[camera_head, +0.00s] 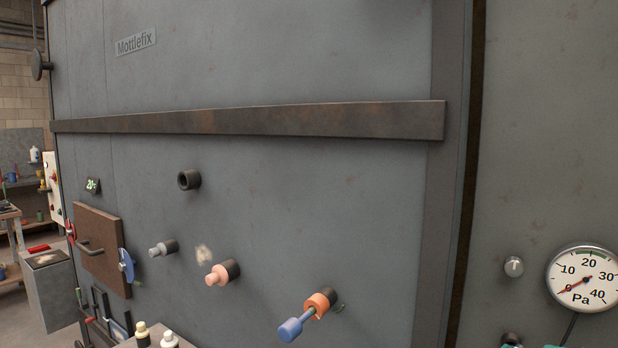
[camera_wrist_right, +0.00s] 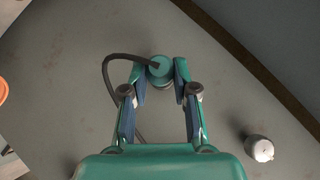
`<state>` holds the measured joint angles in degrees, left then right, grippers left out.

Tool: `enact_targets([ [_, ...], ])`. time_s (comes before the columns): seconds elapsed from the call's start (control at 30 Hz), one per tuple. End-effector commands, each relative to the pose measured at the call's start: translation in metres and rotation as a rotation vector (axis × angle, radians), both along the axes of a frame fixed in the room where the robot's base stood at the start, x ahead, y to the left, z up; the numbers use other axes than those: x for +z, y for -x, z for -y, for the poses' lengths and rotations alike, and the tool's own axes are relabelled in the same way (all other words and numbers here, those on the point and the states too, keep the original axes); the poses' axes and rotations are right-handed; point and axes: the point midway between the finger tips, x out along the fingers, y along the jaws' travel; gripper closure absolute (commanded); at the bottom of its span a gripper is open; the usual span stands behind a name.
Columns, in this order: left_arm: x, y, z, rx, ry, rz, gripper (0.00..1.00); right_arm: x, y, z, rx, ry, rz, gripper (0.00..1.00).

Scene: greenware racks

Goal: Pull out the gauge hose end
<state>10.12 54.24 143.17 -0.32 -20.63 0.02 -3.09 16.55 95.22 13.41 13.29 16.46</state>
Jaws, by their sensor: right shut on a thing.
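In the right wrist view, the gauge hose end (camera_wrist_right: 160,68) is a round teal plug with a dark hose (camera_wrist_right: 108,75) curving away to the left. My right gripper (camera_wrist_right: 162,78) has its blue-padded fingers shut on it, one on each side. How far the plug sits in a port cannot be told. In the head view, the round white gauge (camera_head: 592,272) marked Pa is at the right, its needle at the low end. A dark hose (camera_head: 569,330) drops from it. Only slivers of teal show at the bottom edge there. My left gripper is not in view.
A pale knob marked T (camera_head: 514,267) sticks out left of the gauge. Several plugs and ports stand out from the grey wall, including an orange-collared blue one (camera_head: 291,329), a pink one (camera_head: 215,276) and an open dark pipe (camera_head: 189,180). A rusty bar (camera_head: 250,121) crosses above.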

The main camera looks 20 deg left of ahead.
Motion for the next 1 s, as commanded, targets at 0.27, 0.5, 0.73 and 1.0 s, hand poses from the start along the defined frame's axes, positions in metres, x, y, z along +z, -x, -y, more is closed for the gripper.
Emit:
enact_targets([
  [0.27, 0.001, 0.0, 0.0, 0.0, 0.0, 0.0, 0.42, 0.001, 0.011, -0.003, 0.0, 0.001, 0.003, 1.0],
  [0.5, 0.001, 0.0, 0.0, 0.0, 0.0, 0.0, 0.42, 0.001, 0.02, -0.006, 0.0, 0.0, 0.002, 1.0],
  [0.73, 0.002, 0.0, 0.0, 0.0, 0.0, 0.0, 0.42, 0.001, 0.026, -0.008, 0.0, 0.0, 0.002, 1.0],
  [1.0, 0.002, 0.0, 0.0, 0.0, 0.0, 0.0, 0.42, 0.0, 0.027, -0.008, 0.0, 0.0, 0.002, 1.0],
])
